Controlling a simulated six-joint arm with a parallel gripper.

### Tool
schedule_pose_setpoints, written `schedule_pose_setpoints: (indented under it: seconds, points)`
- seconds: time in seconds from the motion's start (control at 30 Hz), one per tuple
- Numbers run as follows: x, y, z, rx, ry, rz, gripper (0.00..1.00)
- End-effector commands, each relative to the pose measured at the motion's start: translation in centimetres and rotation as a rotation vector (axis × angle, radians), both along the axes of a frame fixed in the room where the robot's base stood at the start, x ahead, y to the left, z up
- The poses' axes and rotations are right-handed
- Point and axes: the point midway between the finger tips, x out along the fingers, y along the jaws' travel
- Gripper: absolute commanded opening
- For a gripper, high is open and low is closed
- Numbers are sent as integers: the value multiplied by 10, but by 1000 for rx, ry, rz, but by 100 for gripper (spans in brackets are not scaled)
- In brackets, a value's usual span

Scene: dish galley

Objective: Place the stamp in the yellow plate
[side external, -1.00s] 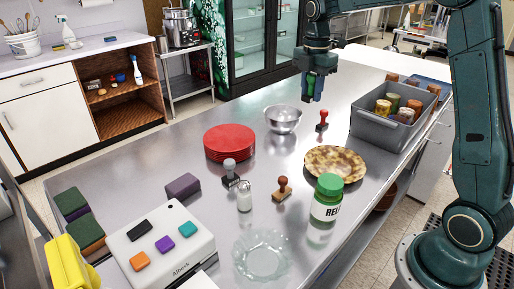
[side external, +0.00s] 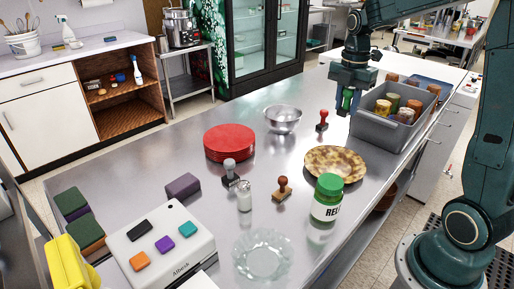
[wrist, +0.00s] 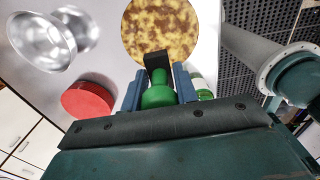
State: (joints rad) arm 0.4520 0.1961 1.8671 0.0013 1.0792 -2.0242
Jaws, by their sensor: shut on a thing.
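My gripper (side external: 349,88) is shut on a green stamp (side external: 348,101), above the far right part of the steel table, just left of the grey bin. In the wrist view, the green stamp (wrist: 158,95) sits between the blue fingers, with its black base beyond its green handle. The yellow plate (side external: 335,163), mottled with brown, lies on the table nearer the camera than my gripper. The plate also shows at the top of the wrist view (wrist: 160,30). The held stamp is apart from the plate, and nothing is seen on the plate.
A grey bin (side external: 380,130) with several jars stands right of the plate. A red-handled stamp (side external: 322,121) and a metal bowl (side external: 283,120) stand behind it. A green-lidded jar (side external: 327,199) and a brown stamp (side external: 282,189) are in front. Red plates (side external: 230,143) lie left.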

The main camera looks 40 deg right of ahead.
Motion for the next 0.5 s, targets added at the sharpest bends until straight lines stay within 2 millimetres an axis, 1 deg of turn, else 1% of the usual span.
schedule_pose_setpoints:
  seconds: [0.03, 0.5]
  points:
    - [-1, 1, -9, 2, 4, 0, 7]
    - [-1, 1, -97, 3, 5, 0, 7]
